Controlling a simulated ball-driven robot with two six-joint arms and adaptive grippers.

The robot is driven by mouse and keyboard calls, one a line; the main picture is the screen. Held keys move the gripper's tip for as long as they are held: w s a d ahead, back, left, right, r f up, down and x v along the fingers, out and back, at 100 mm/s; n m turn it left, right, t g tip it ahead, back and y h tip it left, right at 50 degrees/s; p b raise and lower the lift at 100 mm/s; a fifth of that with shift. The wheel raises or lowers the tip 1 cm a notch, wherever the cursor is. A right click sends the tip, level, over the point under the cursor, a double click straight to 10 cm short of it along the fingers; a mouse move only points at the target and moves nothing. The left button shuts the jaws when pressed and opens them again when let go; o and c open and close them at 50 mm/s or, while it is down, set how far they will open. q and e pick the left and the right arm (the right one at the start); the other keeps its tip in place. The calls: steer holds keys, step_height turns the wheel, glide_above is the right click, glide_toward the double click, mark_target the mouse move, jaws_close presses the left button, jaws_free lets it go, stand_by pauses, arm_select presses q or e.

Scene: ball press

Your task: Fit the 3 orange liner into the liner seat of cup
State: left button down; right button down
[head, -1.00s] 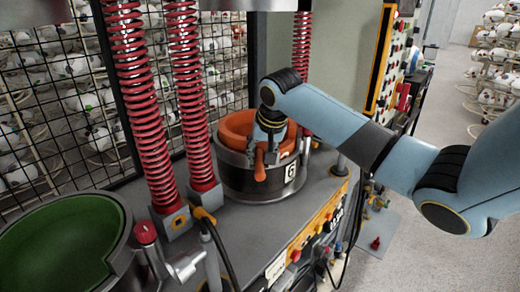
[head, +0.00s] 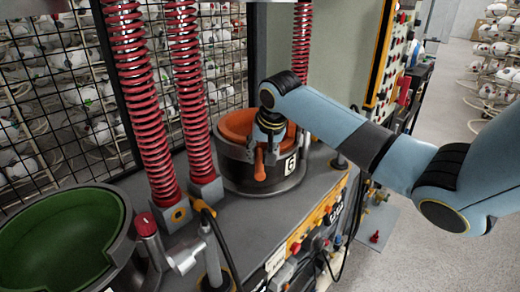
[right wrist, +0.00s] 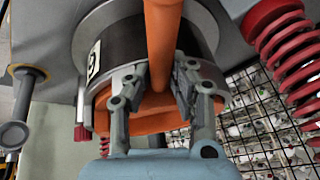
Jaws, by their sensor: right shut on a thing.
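The orange liner (head: 236,122) sits down inside the dark round cup (head: 236,178), with the cup's rim around it. The cup has a white label that looks like a 6. My right gripper (head: 264,150) is shut on an orange bar-like part of the liner at the cup's near side. In the right wrist view, the orange bar (right wrist: 160,40) passes between my two fingers, with the cup (right wrist: 120,50) behind. The gripper hides part of the liner, and I cannot see whether its underside touches the seat. My left gripper is not in view.
Red springs (head: 190,100) stand close to the cup's left and behind it. A green-lined cup (head: 60,235) is at the lower left. A wire mesh (head: 60,110) with white balls is behind. A control panel with buttons (head: 318,222) lies along the bench's front edge.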

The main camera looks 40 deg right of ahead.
mark_target(262, 172)
steer(key=shift+f, duration=0.65)
steer(key=c, duration=1.1)
jaws_free()
steer(key=shift+s+a, duration=0.65)
steer(key=shift+a, duration=0.05)
steer(key=shift+s+a, duration=1.85)
steer(key=shift+s, duration=0.3)
